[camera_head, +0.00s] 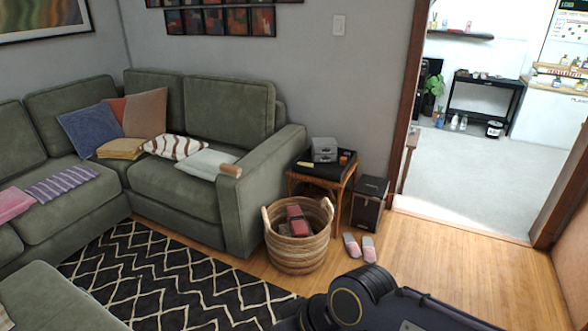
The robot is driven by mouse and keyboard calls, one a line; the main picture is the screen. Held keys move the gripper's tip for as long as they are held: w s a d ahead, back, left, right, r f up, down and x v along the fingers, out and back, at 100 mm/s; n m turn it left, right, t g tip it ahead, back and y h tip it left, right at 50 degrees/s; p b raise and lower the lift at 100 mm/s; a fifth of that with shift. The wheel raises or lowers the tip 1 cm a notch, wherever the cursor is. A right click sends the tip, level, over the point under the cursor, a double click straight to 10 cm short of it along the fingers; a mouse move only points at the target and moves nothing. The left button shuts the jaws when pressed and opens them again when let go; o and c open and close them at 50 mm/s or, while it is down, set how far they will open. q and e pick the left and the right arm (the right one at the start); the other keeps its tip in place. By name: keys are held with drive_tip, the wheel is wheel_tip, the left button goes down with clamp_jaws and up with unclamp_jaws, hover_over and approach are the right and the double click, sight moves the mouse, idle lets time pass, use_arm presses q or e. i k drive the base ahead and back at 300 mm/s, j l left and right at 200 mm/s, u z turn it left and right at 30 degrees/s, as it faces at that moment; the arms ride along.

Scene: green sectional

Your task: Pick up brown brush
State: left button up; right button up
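A small light-brown object (231,170) lies at the inner edge of the green sofa's right armrest, by the end of a pale folded cloth (206,164). It may be the brown brush, but it is too small to tell. Small yellow (306,164) and orange-brown (345,157) items lie on the side table and are also too small to name. Neither of my grippers is in view. Only dark parts of my own body show at the bottom right.
A green sectional (176,185) with cushions fills the left. A wicker basket (285,252) holding a red item stands before the side table (334,189). A dark box (368,204) and pink slippers (351,245) are nearby. Wood floor (470,265) is clear on the right, near an open doorway.

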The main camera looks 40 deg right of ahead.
sight(233, 171)
drive_tip(key=z, duration=1)
drive_tip(key=u, duration=1)
drive_tip(key=i+l+u, duration=0.1)
drive_tip(key=i+l, duration=0.2)
drive_tip(key=i+l+u, duration=0.15)
drive_tip(key=i+l, duration=0.15)
drive_tip(key=l, duration=0.25)
drive_tip(key=i+l+u, duration=0.1)
drive_tip(key=i+l, duration=0.15)
drive_tip(key=l, duration=0.2)
drive_tip(key=i+l+u, duration=0.1)
drive_tip(key=i+l, duration=0.15)
drive_tip(key=l, duration=0.2)
drive_tip(key=i+l+u, duration=0.1)
drive_tip(key=l, duration=0.4)
drive_tip(key=i+l+u, duration=0.15)
drive_tip(key=i+l, duration=0.15)
drive_tip(key=l, duration=0.25)
drive_tip(key=i+l+u, duration=0.1)
drive_tip(key=l, duration=0.4)
drive_tip(key=i+l+u, duration=0.1)
drive_tip(key=i+l, duration=0.15)
drive_tip(key=l, duration=0.3)
